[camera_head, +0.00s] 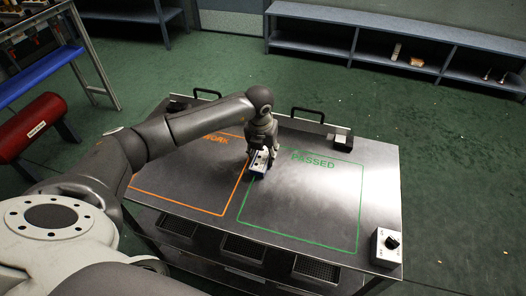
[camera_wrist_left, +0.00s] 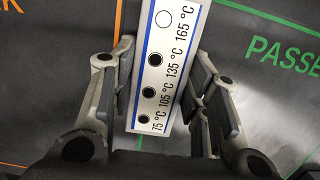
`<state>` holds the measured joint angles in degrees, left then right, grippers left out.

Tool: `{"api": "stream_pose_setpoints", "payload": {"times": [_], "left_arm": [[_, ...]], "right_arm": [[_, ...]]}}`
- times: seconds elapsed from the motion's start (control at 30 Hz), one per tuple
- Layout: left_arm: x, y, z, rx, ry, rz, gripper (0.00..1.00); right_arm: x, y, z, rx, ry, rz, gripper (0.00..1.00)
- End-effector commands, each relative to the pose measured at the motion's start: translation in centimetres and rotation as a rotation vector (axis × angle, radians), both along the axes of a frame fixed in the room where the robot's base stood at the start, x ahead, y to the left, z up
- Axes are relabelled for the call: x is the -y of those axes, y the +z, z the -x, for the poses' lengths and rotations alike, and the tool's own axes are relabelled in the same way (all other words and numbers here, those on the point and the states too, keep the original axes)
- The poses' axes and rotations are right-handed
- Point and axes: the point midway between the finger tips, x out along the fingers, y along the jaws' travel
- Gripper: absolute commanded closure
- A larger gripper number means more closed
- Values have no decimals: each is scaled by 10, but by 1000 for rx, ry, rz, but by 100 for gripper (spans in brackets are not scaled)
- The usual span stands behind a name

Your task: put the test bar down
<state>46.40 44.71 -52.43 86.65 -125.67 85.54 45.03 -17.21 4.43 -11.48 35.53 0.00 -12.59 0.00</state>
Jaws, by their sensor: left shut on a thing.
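The test bar (camera_head: 259,162) is a small white bar with blue edges. In the left wrist view the test bar (camera_wrist_left: 163,62) shows temperature marks from 75 to 165 °C, with three black dots and a white one at 165 °C. My left gripper (camera_head: 262,146) is shut on it, a finger on each side. The bar is at the left border of the green PASSED outline (camera_head: 313,161), close to the orange WORK outline (camera_head: 219,138). I cannot tell whether it touches the metal table top (camera_head: 300,205). My right gripper is not in view.
A white box with a black knob (camera_head: 387,247) stands at the table's right front corner. A small dark block with a pale top (camera_head: 343,139) sits at the back edge near black handles (camera_head: 307,114). The PASSED area is otherwise clear.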

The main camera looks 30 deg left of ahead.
Motion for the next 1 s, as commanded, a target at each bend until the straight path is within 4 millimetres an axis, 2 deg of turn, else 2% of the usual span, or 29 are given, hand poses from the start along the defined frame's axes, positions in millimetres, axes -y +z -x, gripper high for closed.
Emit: {"api": "stream_pose_setpoints", "payload": {"times": [0.17,0.2,0.33,0.63,0.77,0.87,1.0], "left_arm": [[0,-4,0,0,1,0,88],[0,-2,0,0,1,0,53],[0,-2,0,0,1,0,36],[0,-1,0,0,1,0,36],[0,5,0,2,1,1,36],[0,20,2,4,0,1,36],[1,50,6,6,0,0,36]], "right_arm": [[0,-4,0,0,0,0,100],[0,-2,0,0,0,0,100],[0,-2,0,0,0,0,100],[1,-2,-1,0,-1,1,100],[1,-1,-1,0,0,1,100],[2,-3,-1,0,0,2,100],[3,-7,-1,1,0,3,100]]}}
